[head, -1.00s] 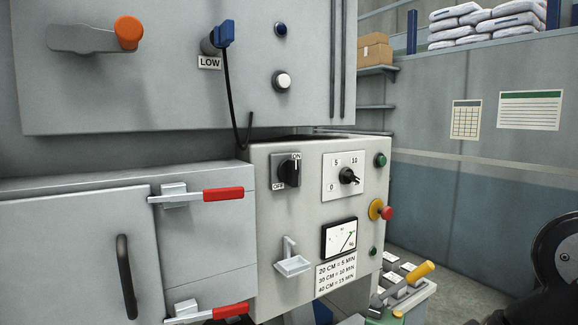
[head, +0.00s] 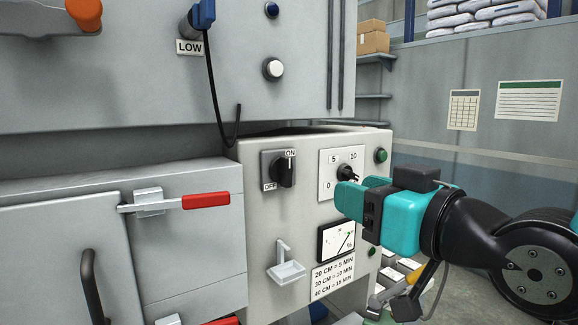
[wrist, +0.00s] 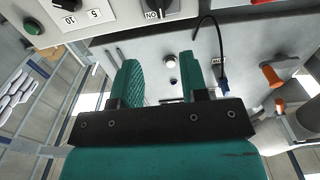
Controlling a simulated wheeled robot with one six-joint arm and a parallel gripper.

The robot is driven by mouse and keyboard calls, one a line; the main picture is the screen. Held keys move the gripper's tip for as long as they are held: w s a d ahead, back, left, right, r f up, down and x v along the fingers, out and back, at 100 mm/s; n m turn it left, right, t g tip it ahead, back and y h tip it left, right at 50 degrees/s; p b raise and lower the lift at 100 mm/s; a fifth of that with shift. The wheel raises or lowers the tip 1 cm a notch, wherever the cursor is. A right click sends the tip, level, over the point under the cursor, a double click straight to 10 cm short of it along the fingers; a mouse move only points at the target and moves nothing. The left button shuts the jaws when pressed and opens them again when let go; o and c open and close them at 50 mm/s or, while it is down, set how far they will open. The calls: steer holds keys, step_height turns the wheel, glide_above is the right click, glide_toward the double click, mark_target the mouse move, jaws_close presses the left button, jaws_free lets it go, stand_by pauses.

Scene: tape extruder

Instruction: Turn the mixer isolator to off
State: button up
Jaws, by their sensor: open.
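The isolator (head: 286,169) is a black rotary knob on a dark grey plate marked ON at the top and OFF at the lower left. Its grip stands upright, toward ON. It also shows at the top edge of the wrist view (wrist: 157,8), partly cut off and upside down. My teal gripper (head: 350,194) is to the right of the isolator, in front of the panel and apart from the knob. In the wrist view its two fingers (wrist: 160,72) are spread with nothing between them.
The 0-5-10 dial (head: 345,172) is right of the isolator, partly behind my gripper. A meter (head: 336,240) and a small spout with tray (head: 286,270) are below. A red-handled latch (head: 205,201) juts out at left. A black cable (head: 213,90) hangs above left.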

mark_target(290, 170)
steer(key=p+x, duration=1.1)
steer(key=x, duration=0.5)
steer(key=shift+w+a, duration=0.1)
steer(key=shift+c, duration=0.2)
jaws_close()
